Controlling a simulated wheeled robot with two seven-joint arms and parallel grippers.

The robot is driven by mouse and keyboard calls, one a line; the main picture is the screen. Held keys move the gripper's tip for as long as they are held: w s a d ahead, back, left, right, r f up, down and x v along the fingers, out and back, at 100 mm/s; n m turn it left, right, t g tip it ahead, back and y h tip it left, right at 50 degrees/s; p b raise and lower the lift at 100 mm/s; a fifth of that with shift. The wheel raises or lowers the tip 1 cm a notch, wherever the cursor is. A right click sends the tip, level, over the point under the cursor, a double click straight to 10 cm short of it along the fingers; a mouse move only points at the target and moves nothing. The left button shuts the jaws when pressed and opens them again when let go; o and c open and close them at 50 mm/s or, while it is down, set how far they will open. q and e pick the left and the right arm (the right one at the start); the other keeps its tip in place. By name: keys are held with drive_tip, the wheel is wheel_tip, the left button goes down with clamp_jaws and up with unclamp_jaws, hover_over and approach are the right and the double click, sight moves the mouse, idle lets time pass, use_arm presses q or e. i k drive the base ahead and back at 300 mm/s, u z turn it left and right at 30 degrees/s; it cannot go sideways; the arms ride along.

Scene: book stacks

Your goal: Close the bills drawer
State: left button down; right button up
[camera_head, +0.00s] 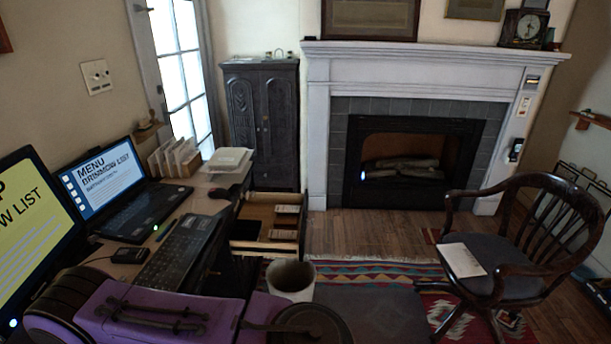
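An open drawer (263,245) sticks out to the right from the desk (203,205) in the head view. It has light wooden walls and a dark inside. A few small flat pale and brown items lie in it, too small to read, so I cannot tell if they are bills. Its near part is partly hidden behind a whitish round container. Neither of my grippers can be made out in this view.
The whitish open container (290,278) stands near the drawer's front. The desk carries a laptop (125,195), a keyboard (180,252) and papers (229,159). A wooden chair (520,245) stands at right. Floor (375,232) before the fireplace (405,165) is clear.

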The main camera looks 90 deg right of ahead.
sight(262, 205)
drive_tip(key=z, duration=0.5)
drive_tip(key=k, duration=0.75)
drive_tip(key=z, duration=2.1)
drive_tip(key=i, duration=2.5)
drive_tip(key=u, duration=0.25)
